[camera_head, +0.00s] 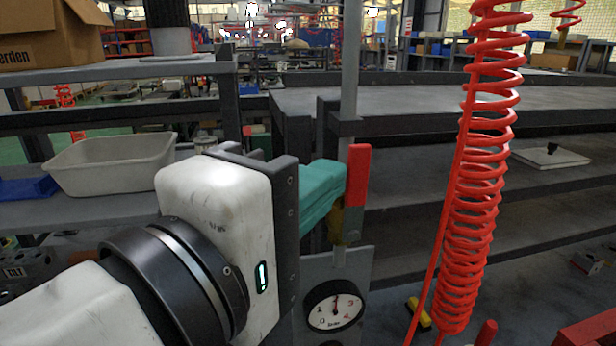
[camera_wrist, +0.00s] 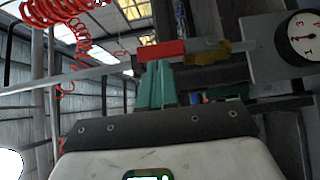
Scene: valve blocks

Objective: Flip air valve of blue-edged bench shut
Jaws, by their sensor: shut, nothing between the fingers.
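The air valve has a red lever (camera_head: 357,175) and a brass body (camera_head: 350,222) on a grey vertical pipe (camera_head: 350,75). The lever points up, along the pipe. In the wrist view the lever (camera_wrist: 161,48) lies sideways, again in line with the pipe. My gripper (camera_head: 340,180) has teal fingers, shut with nothing between them. Their tips are at the lever's left side in the head view and at its lower edge in the wrist view (camera_wrist: 157,64). I cannot tell whether they touch it. No blue bench edge shows clearly.
A pressure gauge (camera_head: 335,305) sits on a grey plate below the valve. A red coiled hose (camera_head: 478,180) hangs to the right. Grey shelves (camera_head: 430,155) stand behind the valve. A grey bin (camera_head: 110,165) and a cardboard box (camera_head: 50,35) are at the left.

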